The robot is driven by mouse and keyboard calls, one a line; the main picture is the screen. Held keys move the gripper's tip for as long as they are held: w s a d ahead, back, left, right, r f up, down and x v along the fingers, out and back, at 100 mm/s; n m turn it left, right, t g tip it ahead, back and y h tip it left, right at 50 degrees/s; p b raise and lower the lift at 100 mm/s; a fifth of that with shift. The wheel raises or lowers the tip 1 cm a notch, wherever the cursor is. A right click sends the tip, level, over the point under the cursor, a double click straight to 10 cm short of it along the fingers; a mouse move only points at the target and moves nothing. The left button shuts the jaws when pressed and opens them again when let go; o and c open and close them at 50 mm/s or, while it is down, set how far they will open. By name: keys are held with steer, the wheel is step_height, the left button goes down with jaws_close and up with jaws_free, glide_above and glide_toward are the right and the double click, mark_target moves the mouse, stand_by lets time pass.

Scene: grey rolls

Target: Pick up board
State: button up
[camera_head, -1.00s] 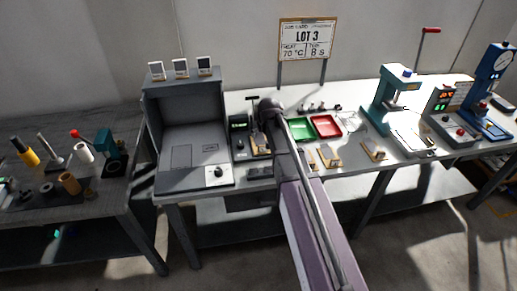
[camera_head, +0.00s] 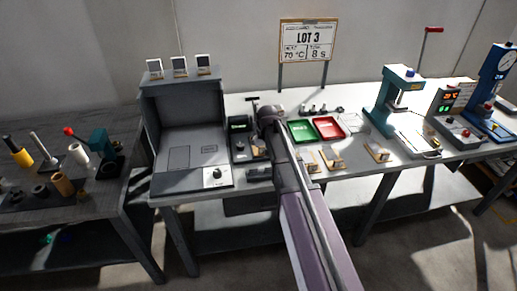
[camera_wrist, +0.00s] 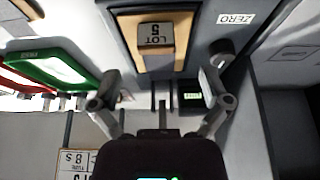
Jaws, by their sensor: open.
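A tan wooden board (camera_wrist: 133,62) with a grey block labelled LOT 5 (camera_wrist: 156,34) on it lies on a dark device with a ZERO label (camera_wrist: 236,18). My gripper (camera_wrist: 160,85) is open in the wrist view, its fingers apart on either side of the board's near end. Nothing is held between them. In the head view my arm hides most of the gripper, and only a small part of this board (camera_head: 259,152) shows beside the arm's end.
Similar boards (camera_head: 332,159) (camera_head: 377,151) lie right of my arm. Green (camera_head: 302,131) and red (camera_head: 328,127) trays sit behind them. A grey hooded station (camera_head: 190,145) stands left. A LOT 3 sign (camera_head: 307,40) rises at the back. A teal press (camera_head: 397,97) stands right.

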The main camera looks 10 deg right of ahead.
mark_target(263, 147)
steer(key=b+x, duration=0.3)
steer(key=shift+s+d+f, duration=0.15)
steer(key=shift+f, duration=0.15)
steer(key=shift+b+x, duration=0.9)
steer(key=shift+b, duration=0.1)
steer(key=shift+r, duration=0.1)
jaws_close()
steer(key=shift+d+r, duration=0.1)
